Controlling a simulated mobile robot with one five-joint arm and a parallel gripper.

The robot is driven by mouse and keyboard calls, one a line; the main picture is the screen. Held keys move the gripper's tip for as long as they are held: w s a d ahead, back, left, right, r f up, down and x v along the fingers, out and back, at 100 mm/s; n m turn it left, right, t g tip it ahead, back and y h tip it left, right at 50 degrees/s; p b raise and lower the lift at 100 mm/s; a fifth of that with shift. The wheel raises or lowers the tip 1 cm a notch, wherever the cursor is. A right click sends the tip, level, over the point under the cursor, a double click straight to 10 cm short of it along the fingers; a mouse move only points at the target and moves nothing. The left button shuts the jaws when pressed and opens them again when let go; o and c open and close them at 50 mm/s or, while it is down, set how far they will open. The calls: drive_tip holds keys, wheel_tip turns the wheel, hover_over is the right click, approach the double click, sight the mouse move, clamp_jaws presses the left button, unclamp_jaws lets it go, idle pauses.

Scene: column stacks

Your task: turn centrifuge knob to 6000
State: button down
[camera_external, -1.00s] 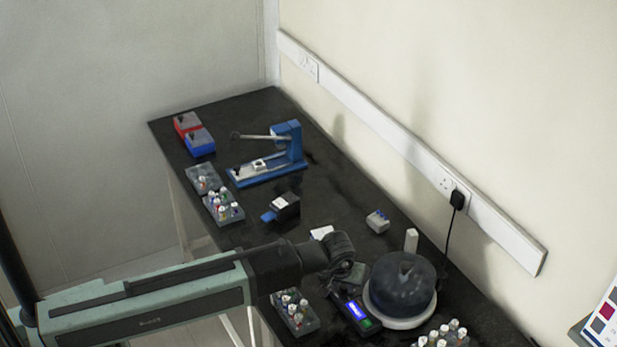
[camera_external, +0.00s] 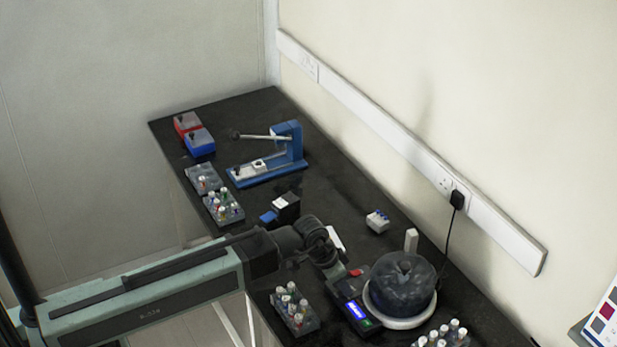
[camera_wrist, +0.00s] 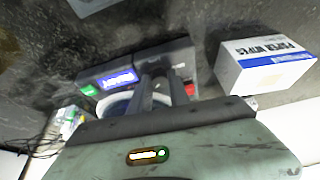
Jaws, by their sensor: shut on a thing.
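The centrifuge, with a dark round lid (camera_external: 402,280) and a pale base, stands on the black bench in the external view. Its control panel has a lit blue display (camera_external: 356,311), a green button (camera_external: 367,323) and a red button (camera_external: 356,272). The wrist view also shows the display (camera_wrist: 120,78), the green button (camera_wrist: 89,90) and the red one (camera_wrist: 190,88). My gripper (camera_wrist: 162,76) is at the panel between display and red button, its fingers shut on the knob. The fingers hide the knob, and I cannot read the display's number.
A tube rack (camera_external: 295,310) stands left of the panel, another (camera_external: 440,336) in front of the centrifuge. A white paper wipes box (camera_wrist: 264,66) is beside my gripper in the wrist view. A blue press (camera_external: 285,150) stands farther back. A cable runs from the wall plug (camera_external: 457,200).

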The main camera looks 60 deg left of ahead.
drive_tip(key=m+h, duration=0.1)
drive_tip(key=m, duration=0.2)
drive_tip(key=shift+w+a+m, duration=0.1)
drive_tip(key=shift+m, duration=0.2)
drive_tip(key=shift+m+g+h, duration=0.6)
drive_tip(key=shift+m+h, duration=0.2)
drive_tip(key=shift+m, duration=1.1)
drive_tip(key=c, duration=1.2)
unclamp_jaws()
drive_tip(key=shift+c, duration=0.2)
drive_tip(key=p+v, duration=0.7)
drive_tip(key=shift+a+r, duration=0.2)
drive_tip(key=shift+r, duration=0.15)
